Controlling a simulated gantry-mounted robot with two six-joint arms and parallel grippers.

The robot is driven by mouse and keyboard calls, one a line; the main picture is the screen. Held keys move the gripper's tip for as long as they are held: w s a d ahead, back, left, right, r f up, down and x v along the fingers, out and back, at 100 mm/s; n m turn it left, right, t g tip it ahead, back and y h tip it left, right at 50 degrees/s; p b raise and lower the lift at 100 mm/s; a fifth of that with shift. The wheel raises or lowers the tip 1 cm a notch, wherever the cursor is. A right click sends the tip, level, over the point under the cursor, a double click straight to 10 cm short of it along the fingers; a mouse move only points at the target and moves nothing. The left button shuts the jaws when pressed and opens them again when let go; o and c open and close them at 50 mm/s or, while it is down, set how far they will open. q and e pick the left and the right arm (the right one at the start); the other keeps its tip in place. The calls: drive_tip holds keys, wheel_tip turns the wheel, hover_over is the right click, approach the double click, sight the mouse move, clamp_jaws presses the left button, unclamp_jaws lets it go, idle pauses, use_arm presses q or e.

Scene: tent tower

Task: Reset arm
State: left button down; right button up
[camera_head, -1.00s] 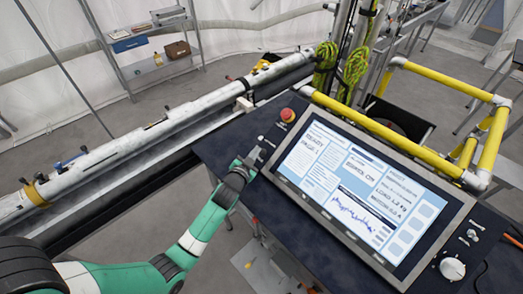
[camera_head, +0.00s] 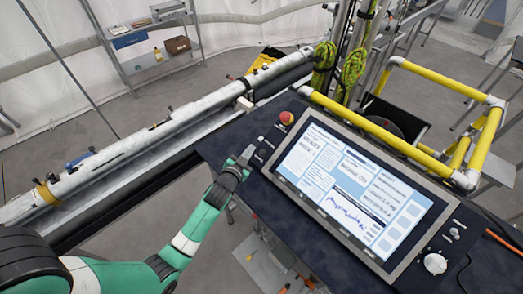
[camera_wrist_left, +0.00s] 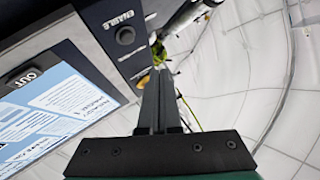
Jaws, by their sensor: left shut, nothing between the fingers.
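My left gripper (camera_head: 246,155) comes in on a green and white arm from the lower left. The panel has a lit screen with text boxes and a blue graph. A red button (camera_head: 287,118) sits at its top left corner. My right gripper is not in view.
A long pale pipe (camera_head: 150,135) runs along the left on a dark rail. Yellow railings (camera_head: 440,78) and a green rope coil (camera_head: 353,66) stand behind the panel. A shelf (camera_head: 155,40) is at the back left. A white knob (camera_head: 435,263) is at the panel's lower right.

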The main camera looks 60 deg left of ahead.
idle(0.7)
use_arm(q)
drive_tip(key=w+d+r+m+t+h, duration=0.1)
drive_tip(key=w+d+r+t, duration=0.3)
drive_tip(key=r, duration=0.6)
drive_tip(key=w+d+r+m+t+h, duration=0.1)
drive_tip(key=w+d+r+t, duration=0.1)
drive_tip(key=w+d+r, duration=0.55)
drive_tip(key=w+d+r+t, duration=0.2)
drive_tip(key=d+r+t, duration=0.15)
drive_tip(key=r, duration=0.85)
drive_tip(key=s+d+r+t+h, duration=0.25)
drive_tip(key=s+d+r, duration=0.25)
drive_tip(key=r, duration=0.4)
drive_tip(key=s+d+r+m+t+h, duration=0.1)
drive_tip(key=s+d+r+t+h, duration=0.3)
drive_tip(key=r, duration=0.6)
drive_tip(key=s+d+r+h, duration=0.1)
drive_tip(key=s+d+r, duration=0.55)
drive_tip(key=r, duration=0.25)
wheel_tip(320, 180, up, 17)
drive_tip(key=m+h+p, duration=0.1)
drive_tip(key=h+p, duration=0.1)
drive_tip(key=p, duration=1.5)
drive_tip(key=shift+d+f, duration=0.2)
drive_tip(key=shift+d, duration=0.15)
